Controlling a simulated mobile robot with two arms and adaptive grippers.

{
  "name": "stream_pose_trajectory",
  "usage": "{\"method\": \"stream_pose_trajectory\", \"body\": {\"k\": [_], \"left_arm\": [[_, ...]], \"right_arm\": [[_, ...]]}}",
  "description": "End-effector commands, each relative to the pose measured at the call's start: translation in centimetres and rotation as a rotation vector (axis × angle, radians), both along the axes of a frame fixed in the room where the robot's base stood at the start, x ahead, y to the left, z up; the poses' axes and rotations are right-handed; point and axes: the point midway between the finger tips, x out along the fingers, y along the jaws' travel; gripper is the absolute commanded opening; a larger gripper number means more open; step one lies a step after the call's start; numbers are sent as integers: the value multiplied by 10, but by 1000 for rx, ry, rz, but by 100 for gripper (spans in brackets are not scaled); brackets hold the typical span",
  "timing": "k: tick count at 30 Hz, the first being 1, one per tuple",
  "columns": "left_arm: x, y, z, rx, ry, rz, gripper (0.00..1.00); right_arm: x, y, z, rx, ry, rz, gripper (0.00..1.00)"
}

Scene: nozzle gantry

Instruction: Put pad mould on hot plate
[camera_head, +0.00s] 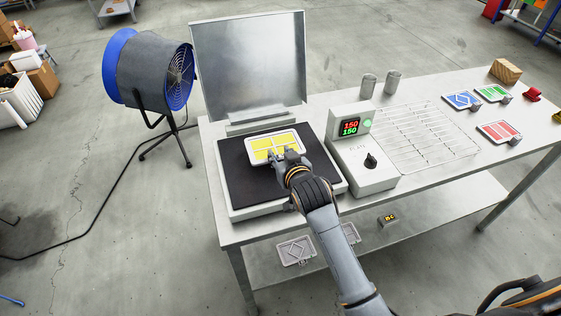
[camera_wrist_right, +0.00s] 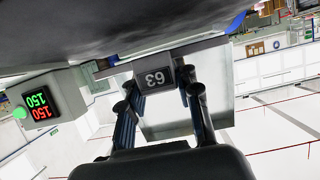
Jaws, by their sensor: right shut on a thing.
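The pad mould is a flat tray with yellow sections (camera_head: 273,146). It is over the black plate of the hot plate (camera_head: 240,178), towards its back; I cannot tell whether it touches the plate. My right gripper (camera_head: 285,163) is shut on the near edge of the mould. The hot plate's lid (camera_head: 248,65) stands open behind. My left gripper is not in view.
The control box (camera_head: 362,150) right of the plate reads 150 over 150. Beyond it are a wire rack (camera_head: 425,138), two metal cups (camera_head: 380,84), and blue (camera_head: 461,101), green (camera_head: 493,93) and red (camera_head: 498,132) moulds. A blue fan (camera_head: 150,72) stands left. Grey moulds (camera_head: 296,251) lie on the lower shelf.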

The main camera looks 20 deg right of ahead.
Motion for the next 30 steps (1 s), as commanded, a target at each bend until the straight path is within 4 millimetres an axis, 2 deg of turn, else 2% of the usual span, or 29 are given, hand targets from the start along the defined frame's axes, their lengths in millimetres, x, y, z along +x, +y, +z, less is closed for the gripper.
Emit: {"method": "stream_pose_trajectory", "body": {"k": [6,18,19,21,22,30], "left_arm": [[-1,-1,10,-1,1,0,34],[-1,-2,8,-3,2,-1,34],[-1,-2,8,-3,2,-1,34],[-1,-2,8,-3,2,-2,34],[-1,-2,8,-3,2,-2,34],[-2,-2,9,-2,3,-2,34]], "right_arm": [[1,2,-26,-1,-1,1,0],[0,1,-33,1,-3,1,0],[0,1,-34,1,1,1,38],[0,1,-34,1,1,0,52],[0,1,-34,1,1,0,55],[0,1,-34,0,2,0,55]]}}
